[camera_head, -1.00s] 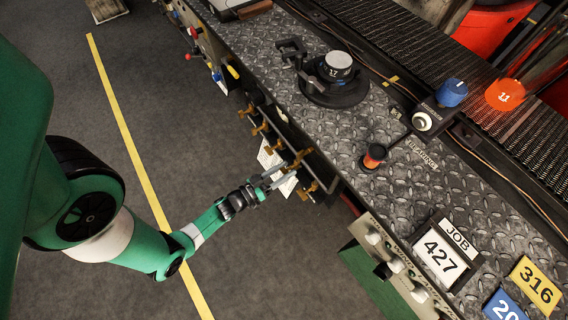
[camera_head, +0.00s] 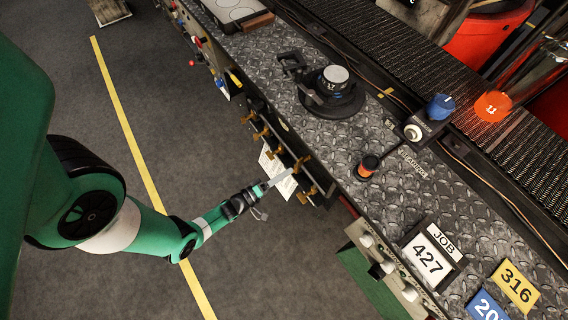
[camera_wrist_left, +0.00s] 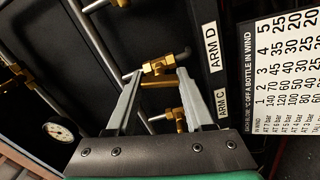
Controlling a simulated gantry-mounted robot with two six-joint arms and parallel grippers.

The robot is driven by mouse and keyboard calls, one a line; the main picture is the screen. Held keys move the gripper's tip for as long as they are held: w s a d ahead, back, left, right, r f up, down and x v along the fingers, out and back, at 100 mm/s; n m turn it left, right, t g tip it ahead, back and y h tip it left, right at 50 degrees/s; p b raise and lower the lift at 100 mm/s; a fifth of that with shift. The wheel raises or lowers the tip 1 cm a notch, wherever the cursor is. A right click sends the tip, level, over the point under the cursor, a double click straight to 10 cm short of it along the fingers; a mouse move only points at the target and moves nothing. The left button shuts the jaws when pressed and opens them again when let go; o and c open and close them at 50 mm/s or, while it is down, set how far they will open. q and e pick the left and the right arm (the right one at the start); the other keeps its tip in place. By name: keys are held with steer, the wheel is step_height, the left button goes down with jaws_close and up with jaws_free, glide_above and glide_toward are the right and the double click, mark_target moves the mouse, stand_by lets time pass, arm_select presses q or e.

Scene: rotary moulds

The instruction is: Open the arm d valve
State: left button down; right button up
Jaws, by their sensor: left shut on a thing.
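The arm D valve is a brass fitting with a short brass handle (camera_wrist_left: 158,82), beside the "ARM D" label (camera_wrist_left: 211,47) in the left wrist view. In the head view, the brass valves stick out from the side of the bench, and the valve at my fingertips (camera_head: 301,163) is partly hard to make out. My left gripper (camera_wrist_left: 158,75) has its grey fingers on both sides of the brass handle and is shut on it. In the head view the left gripper (camera_head: 288,174) reaches the valve row from the left. My right gripper is not in view.
Another brass valve (camera_wrist_left: 178,117) sits lower, near the "ARM C" label (camera_wrist_left: 221,103). A pressure gauge (camera_wrist_left: 60,130) is at lower left in the wrist view. A white printed chart (camera_wrist_left: 286,70) hangs at right. The floor (camera_head: 290,260) beside the bench is clear.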

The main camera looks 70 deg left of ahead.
arm_select(q)
steer(key=shift+f+n, duration=0.1)
steer(key=shift+n, duration=1.9)
steer(key=shift+c, duration=1.4)
jaws_free()
